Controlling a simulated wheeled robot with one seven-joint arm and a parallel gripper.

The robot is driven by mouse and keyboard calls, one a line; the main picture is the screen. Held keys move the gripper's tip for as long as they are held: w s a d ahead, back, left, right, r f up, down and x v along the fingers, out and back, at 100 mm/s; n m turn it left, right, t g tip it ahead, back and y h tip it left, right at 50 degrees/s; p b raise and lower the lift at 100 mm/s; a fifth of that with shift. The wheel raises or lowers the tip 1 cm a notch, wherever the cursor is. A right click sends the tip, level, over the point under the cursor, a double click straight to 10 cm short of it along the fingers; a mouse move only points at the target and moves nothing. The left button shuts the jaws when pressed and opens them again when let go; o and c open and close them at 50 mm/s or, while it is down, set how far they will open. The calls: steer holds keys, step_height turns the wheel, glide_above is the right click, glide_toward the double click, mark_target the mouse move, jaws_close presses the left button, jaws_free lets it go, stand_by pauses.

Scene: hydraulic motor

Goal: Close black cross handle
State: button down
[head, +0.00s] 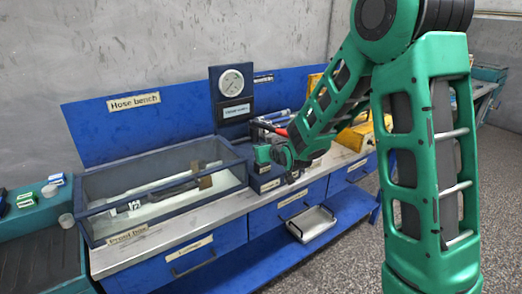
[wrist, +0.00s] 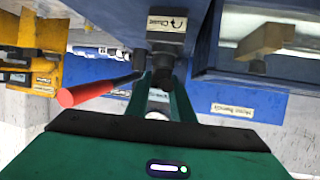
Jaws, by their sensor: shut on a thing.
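The black cross handle (wrist: 163,76) shows as a dark piece between my fingertips in the wrist view, below a grey block whose label (wrist: 166,23) reads "Close" with a curved arrow. Its cross shape is mostly hidden by the fingers. My gripper (wrist: 161,92) is shut on it. In the head view my gripper (head: 274,155) is at the valve block on the bench, below the pressure gauge (head: 232,84); the handle itself is hidden there.
A red-tipped lever (wrist: 88,90) sticks out close beside my fingers. The glass-sided proof box (head: 158,228) stands left of my gripper on the bench. Yellow items (head: 356,138) stand at right.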

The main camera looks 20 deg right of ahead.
steer(key=m+g+h, duration=0.1)
steer(key=m+h, duration=0.5)
steer(key=h, duration=0.1)
steer(key=shift+w+a, duration=0.1)
steer(key=shift+a, duration=0.05)
steer(key=m+g+h, duration=0.5)
steer(key=m, duration=0.1)
steer(key=shift+h, duration=0.3)
steer(key=shift+m, duration=0.3)
steer(key=c, duration=1.5)
jaws_free()
steer(key=shift+d, duration=0.2)
steer(key=v, duration=1)
steer(key=shift+a, duration=0.4)
steer(key=shift+r, duration=0.1)
steer(key=shift+c, duration=0.2)
